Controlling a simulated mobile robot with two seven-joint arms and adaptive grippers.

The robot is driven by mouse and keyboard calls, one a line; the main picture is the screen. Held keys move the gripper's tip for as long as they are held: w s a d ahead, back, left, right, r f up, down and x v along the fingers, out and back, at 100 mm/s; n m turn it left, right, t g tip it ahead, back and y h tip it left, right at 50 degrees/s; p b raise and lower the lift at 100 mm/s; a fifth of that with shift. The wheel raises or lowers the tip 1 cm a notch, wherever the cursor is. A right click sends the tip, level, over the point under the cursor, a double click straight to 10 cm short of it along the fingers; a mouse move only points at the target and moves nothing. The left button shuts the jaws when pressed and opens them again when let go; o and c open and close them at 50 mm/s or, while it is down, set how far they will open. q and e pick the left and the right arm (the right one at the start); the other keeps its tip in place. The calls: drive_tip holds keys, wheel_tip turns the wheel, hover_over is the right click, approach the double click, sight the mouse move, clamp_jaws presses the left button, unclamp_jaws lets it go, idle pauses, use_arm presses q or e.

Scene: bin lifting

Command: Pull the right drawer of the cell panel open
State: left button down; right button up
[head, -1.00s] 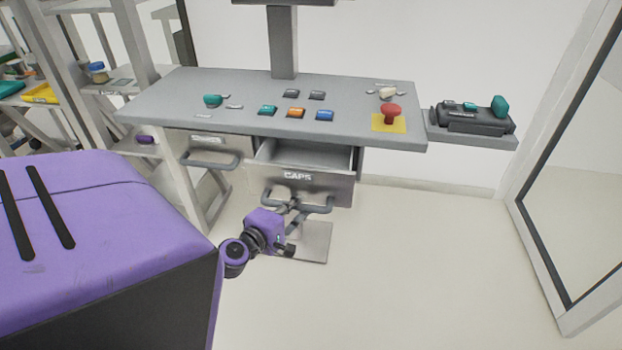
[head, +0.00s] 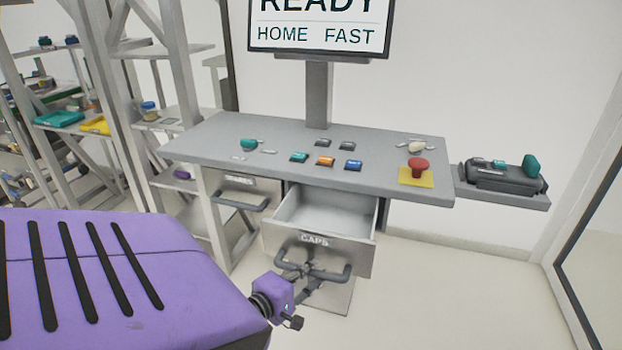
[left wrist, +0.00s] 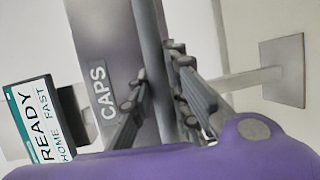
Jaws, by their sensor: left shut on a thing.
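The right drawer (head: 345,252), labelled CAPS, stands pulled out from under the grey panel top (head: 225,139), and its empty-looking inside shows. Its dark bar handle (head: 335,277) runs across the front. My left gripper (head: 312,271) is shut on this handle. In the left wrist view the two fingers (left wrist: 160,95) lie on either side of the handle bar (left wrist: 158,60), next to the CAPS label. The left drawer (head: 238,186) is shut. My right gripper is not in view.
A screen (head: 319,27) reading READY, HOME, FAST stands on the panel. Buttons and a red stop knob (head: 418,166) sit on top. A side shelf (head: 500,196) holds a dark device. Racks (head: 175,70) stand at left; the floor at right is clear.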

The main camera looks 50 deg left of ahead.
use_arm(q)
drive_tip(key=c, duration=1.7)
unclamp_jaws()
drive_tip(key=shift+o, duration=0.2)
drive_tip(key=v, duration=1.2)
